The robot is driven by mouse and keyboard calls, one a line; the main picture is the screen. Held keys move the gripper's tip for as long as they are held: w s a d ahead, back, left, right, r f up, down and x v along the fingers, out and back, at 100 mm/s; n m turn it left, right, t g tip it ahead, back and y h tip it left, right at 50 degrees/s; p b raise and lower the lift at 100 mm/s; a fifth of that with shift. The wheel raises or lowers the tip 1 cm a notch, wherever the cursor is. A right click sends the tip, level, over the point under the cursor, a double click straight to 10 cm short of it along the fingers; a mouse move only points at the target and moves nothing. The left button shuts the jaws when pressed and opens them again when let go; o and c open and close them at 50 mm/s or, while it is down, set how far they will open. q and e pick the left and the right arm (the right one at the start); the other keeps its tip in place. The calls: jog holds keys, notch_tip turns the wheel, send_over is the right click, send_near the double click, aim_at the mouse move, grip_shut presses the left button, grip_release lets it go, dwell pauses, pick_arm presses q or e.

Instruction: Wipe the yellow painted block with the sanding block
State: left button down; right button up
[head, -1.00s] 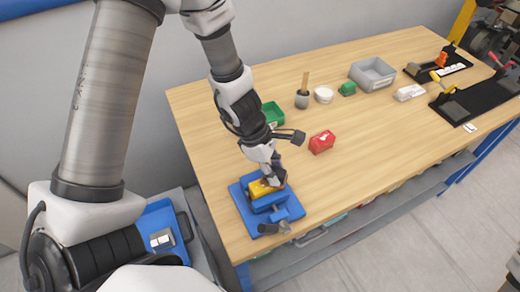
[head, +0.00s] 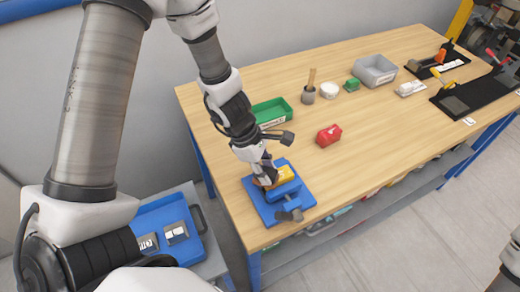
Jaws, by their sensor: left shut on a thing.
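The yellow painted block (head: 286,173) sits in a blue vise (head: 276,207) at the near left corner of the workbench. My left gripper (head: 265,176) points down at the left part of the yellow block and covers some of it. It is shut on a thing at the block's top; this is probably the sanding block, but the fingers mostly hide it. I cannot tell whether it touches the yellow face. My right gripper is out of the picture.
A green tray (head: 285,107), red block (head: 329,135), brush pot (head: 308,94), white round tub (head: 325,90), green block (head: 352,84) and grey bin (head: 374,70) stand farther back. Black tool boards (head: 476,96) lie far right. A blue tray (head: 157,216) stands left.

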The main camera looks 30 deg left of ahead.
pick_arm(q)
notch_tip(320, 180, up, 3)
jog(key=shift+a+f+p, duration=0.15)
jog(key=shift+f+p, duration=0.05)
jog(key=shift+p, duration=0.2)
jog(key=shift+w+d+r+p, duration=0.15)
jog(key=shift+w+r+p, duration=0.05)
jog(key=shift+r+p, duration=0.3)
jog(key=shift+w+d+r+p, duration=0.15)
jog(key=shift+r+p, duration=0.2)
jog(key=shift+p, duration=0.25)
jog(key=shift+r+p, duration=0.3)
jog(key=shift+p, duration=0.05)
jog(key=shift+s+a+r+p, duration=0.15)
jog(key=shift+s+r+p, duration=0.05)
jog(key=shift+r+p, duration=0.95)
jog(key=shift+r, duration=0.2)
jog(key=shift+w+r+p, duration=0.1)
jog(key=shift+p, duration=0.3)
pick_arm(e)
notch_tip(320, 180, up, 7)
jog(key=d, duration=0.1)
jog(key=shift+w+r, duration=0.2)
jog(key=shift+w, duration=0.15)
